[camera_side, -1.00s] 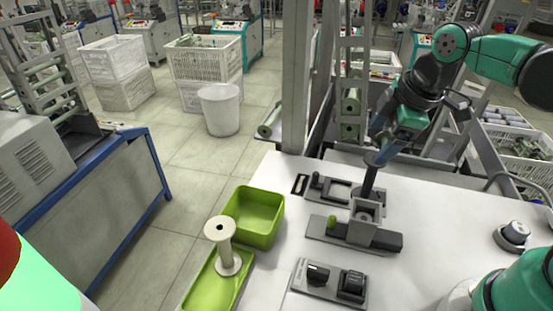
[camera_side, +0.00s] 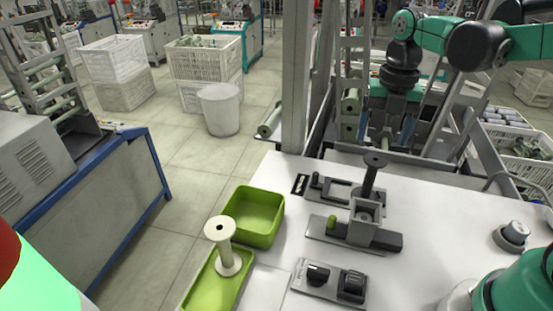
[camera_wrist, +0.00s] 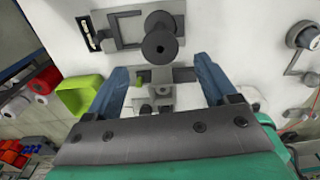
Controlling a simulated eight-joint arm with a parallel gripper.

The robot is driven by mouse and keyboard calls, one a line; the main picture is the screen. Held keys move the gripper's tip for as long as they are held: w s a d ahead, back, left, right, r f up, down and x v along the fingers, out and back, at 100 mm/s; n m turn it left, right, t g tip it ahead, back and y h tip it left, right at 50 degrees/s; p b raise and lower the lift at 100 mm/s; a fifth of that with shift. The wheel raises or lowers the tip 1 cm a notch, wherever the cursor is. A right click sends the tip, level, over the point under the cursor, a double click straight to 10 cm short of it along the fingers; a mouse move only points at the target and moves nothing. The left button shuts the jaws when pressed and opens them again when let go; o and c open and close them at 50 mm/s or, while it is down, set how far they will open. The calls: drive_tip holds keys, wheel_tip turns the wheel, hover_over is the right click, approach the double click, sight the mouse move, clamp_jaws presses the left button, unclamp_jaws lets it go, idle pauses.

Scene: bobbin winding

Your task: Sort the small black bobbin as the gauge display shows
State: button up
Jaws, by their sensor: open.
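In the wrist view the bobbin (camera_wrist: 160,36) is seen end-on, beyond the fingertips. My gripper (camera_side: 387,137) is open and empty, behind and above the bobbin, apart from it. Its two blue fingers are spread wide in the wrist view (camera_wrist: 161,73). A small dark display panel with pale marks (camera_side: 300,184) lies at the left of the rear fixture; its reading is too small to make out.
A green bin (camera_side: 253,238) and a green tray (camera_side: 203,290) sit at the table's left edge. A pale bobbin (camera_side: 226,250) stands on the tray. A round knob fixture (camera_side: 513,236) is at right. White table between is clear.

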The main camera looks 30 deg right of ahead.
sight(375, 159)
drive_tip(key=shift+f, duration=2.6)
drive_tip(key=c, duration=0.9)
drive_tip(key=shift+r, duration=2.55)
drive_tip(key=shift+w+a, duration=0.1)
drive_tip(key=shift+a, duration=0.05)
drive_tip(key=w+a+r+n, duration=0.3)
drive_tip(key=a, duration=0.8)
drive_tip(key=w+a+r+n, duration=0.2)
drive_tip(key=w+a+n, duration=0.1)
drive_tip(key=a, duration=0.8)
drive_tip(key=shift+f, duration=2.15)
